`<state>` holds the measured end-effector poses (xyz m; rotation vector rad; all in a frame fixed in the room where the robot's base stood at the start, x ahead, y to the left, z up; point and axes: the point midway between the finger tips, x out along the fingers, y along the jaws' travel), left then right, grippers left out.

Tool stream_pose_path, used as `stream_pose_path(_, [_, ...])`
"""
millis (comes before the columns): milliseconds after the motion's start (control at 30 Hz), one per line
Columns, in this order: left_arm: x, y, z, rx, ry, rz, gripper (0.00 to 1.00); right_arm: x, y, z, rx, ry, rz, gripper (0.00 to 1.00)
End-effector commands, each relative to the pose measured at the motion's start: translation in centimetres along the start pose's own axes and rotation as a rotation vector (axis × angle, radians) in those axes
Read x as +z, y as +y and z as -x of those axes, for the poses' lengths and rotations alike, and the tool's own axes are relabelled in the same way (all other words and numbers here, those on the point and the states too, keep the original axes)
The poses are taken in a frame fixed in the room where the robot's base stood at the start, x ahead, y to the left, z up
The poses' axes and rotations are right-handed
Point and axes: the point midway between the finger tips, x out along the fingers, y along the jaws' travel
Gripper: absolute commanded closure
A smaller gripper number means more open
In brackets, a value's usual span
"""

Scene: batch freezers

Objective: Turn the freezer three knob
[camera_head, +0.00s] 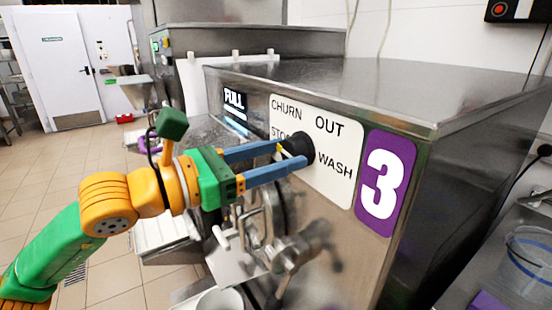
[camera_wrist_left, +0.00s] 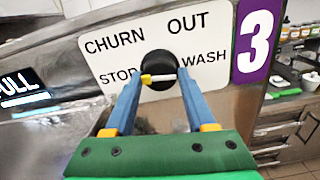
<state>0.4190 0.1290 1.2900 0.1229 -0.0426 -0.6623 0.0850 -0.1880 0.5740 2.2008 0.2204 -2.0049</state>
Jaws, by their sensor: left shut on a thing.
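The freezer three knob (camera_head: 299,147) is a round black knob on a white label plate (camera_head: 335,177) marked CHURN, OUT, STOP and WASH. It also shows in the left wrist view (camera_wrist_left: 157,63), with a pale pointer bar across it that lies nearly level. My left gripper (camera_head: 295,152) has its blue fingers on either side of the knob and is shut on it. In the left wrist view, the fingertips (camera_wrist_left: 158,76) sit at the two ends of the pointer bar. The purple sign with a white 3 (camera_head: 385,182) is right of the plate. My right gripper is not in view.
The steel freezer body (camera_head: 350,85) fills the middle and right. Below the knob, a metal hatch and handle (camera_head: 285,245) jut out near my arm. A FULL sign (camera_head: 234,100) is left of the plate. A clear bucket (camera_head: 528,255) stands at the right. Tiled floor is open at left.

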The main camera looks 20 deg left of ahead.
Motion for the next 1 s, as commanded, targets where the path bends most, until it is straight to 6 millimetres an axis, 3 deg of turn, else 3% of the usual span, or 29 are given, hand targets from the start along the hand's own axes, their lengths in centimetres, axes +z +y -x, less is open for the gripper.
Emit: stream_pose_path(1000, [0.0, 0.0, 0.0, 0.003, -0.003, -0.946, 1.00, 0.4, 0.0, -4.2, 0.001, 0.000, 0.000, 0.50])
